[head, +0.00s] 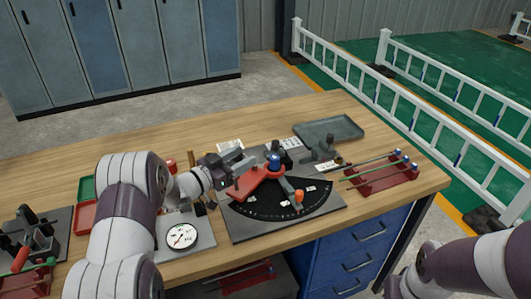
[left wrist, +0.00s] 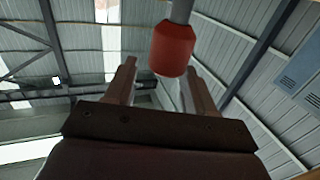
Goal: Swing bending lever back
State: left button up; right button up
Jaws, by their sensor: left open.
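The bender stands on a dark plate (head: 232,224) on the bench, with a black fan-shaped scale (head: 270,206), a red arm (head: 256,183) and a blue-topped pivot (head: 273,161). A grey bar runs from the pivot to an orange-red knob (head: 299,196) at the front right. My left gripper (head: 238,168) is at the bender's left side, by the red arm. Contact is not visible. My right gripper is out of view.
A dial gauge (head: 182,236) sits left of the bender. A red rack (head: 384,178) with rods stands to the right, and a grey-green tray (head: 328,129) lies behind. A clamp-like tool (head: 38,236) stands at far left. Bare wood lies at the back left.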

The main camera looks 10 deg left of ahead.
pick_arm(q)
jog(key=s+d+r, duration=0.2)
jog(key=d+r, duration=0.6)
jog(key=d, duration=0.3)
jog(key=shift+s+d+b, duration=0.15)
jog(key=shift+d+b, duration=0.15)
jog(key=shift+b, duration=0.1)
